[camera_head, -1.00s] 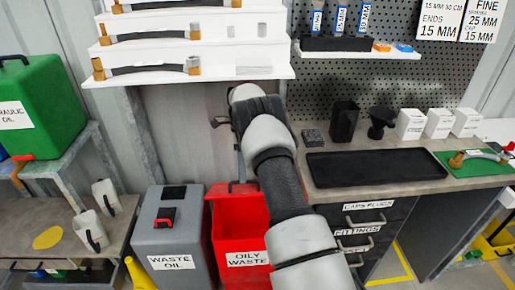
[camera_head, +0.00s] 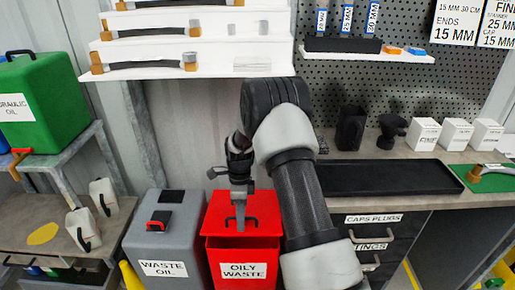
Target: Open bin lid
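The red oily waste bin (camera_head: 243,270) stands at the lower middle, with a white label on its front. Its red lid (camera_head: 262,213) shows as a panel above the front. A dark edge runs between lid and front; I cannot tell how far the lid is raised. My arm hides the area right of the bin.
A grey waste oil bin (camera_head: 168,235) stands close on the left. White shelves with hoses (camera_head: 190,75) hang above. A workbench with a black tray (camera_head: 385,178) and drawers (camera_head: 372,240) is on the right. A low table (camera_head: 65,225) is at left.

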